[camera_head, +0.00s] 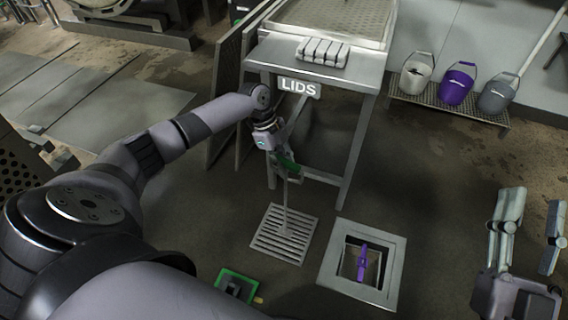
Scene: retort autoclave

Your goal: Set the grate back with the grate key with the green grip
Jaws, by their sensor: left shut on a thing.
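The grate (264,236) is a slatted metal square at the lower middle of the head view. The grate key (286,196) is a thin upright rod with a green grip (288,164). My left gripper (284,160) is shut on the green grip, and the rod's lower end meets the grate's middle. Whether the grate is lifted off the floor I cannot tell. Just right of it is a square floor opening with a pale frame (392,292); a purple object (362,262) shows within it. My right gripper (527,228) is open and empty at the right.
A metal table with a LIDS sign (298,87) stands behind the grate. White, purple (459,84) and grey buckets stand on a low rack at the back right. A green-edged item (236,284) lies at the front. Floor right of the opening is clear.

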